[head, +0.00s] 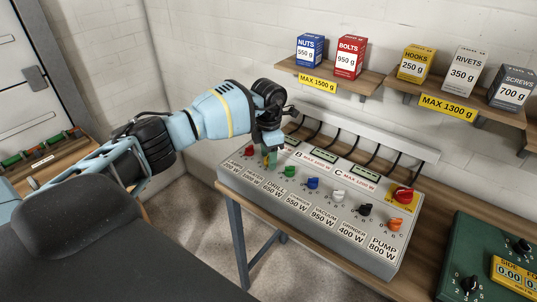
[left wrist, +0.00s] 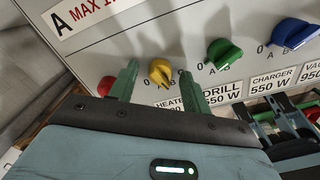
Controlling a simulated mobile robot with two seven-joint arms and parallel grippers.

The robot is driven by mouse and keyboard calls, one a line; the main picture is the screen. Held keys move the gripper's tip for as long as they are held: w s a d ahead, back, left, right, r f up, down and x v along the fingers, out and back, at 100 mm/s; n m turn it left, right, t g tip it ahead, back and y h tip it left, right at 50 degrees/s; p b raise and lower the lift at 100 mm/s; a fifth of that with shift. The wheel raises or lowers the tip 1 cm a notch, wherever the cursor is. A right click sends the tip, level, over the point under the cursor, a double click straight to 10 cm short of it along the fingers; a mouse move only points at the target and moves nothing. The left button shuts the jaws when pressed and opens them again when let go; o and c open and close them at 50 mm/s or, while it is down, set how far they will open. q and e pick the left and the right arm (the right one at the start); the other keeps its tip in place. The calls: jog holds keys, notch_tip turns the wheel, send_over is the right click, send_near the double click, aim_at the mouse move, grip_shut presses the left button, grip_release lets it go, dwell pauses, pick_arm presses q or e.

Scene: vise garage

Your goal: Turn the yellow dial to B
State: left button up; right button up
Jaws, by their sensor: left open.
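The yellow dial (left wrist: 160,70) is on the grey control panel (head: 311,205), above the heater label. In the left wrist view it sits between the two green fingertips of my left gripper (left wrist: 159,75), which is open with a finger on each side. I cannot tell whether the fingers touch it. Letters show under the dial, but which one it points to is unclear. In the head view my left gripper (head: 268,150) reaches down over the panel's left end and largely hides the dial. My right gripper is not in view.
A red dial (left wrist: 105,86) is left of the yellow one; a green dial (left wrist: 222,52) and a blue dial (left wrist: 292,34) are to its right. White, black and orange dials and a red knob (head: 403,193) are further right. Shelves with boxes (head: 349,57) hang behind. A green device (head: 489,255) stands right.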

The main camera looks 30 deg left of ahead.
pick_arm(q)
jog(key=shift+r, duration=3.9)
